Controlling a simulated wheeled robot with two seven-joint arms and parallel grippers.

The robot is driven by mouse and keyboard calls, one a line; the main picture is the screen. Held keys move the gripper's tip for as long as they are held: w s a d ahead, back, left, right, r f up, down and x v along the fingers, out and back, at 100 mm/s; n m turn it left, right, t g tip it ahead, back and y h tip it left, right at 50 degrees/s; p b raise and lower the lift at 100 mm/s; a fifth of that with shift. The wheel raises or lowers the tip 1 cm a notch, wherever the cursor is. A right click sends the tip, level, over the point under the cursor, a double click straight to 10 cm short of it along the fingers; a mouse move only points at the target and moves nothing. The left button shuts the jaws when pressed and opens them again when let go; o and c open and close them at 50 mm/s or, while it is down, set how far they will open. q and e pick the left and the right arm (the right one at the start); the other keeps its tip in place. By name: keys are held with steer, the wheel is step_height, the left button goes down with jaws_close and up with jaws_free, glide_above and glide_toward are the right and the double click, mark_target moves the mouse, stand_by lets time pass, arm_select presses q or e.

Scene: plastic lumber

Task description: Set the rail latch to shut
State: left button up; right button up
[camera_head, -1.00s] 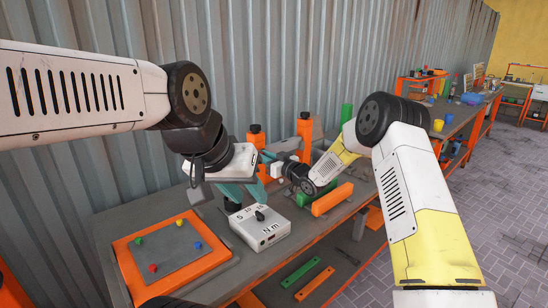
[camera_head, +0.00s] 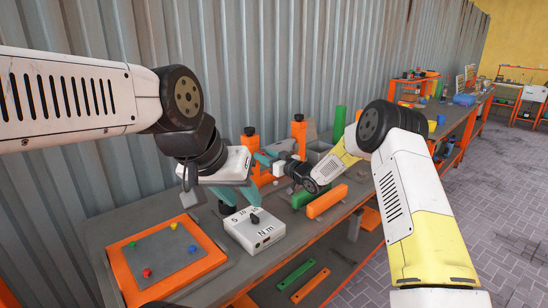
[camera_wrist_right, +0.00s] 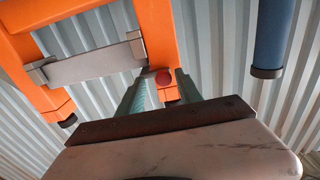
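The rail latch appears in the right wrist view as a grey bar (camera_wrist_right: 95,62) between metal brackets on two orange posts (camera_wrist_right: 158,30). In the head view the right gripper (camera_head: 264,158) is by the orange posts (camera_head: 298,132), and the latch is too small to make out. My left gripper (camera_head: 236,200) is open, with teal fingers apart, above and behind the white dial box.
The white dial box (camera_head: 262,238) stands on the grey bench. An orange-framed board (camera_head: 200,268) with coloured pegs lies to its left. Orange (camera_head: 326,202) and green (camera_head: 305,196) bars lie right of the grippers. A corrugated wall (camera_head: 270,60) stands behind.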

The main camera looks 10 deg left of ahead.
steer(key=v, duration=0.7)
steer(key=shift+s+d, duration=0.25)
steer(key=shift+d, duration=0.1)
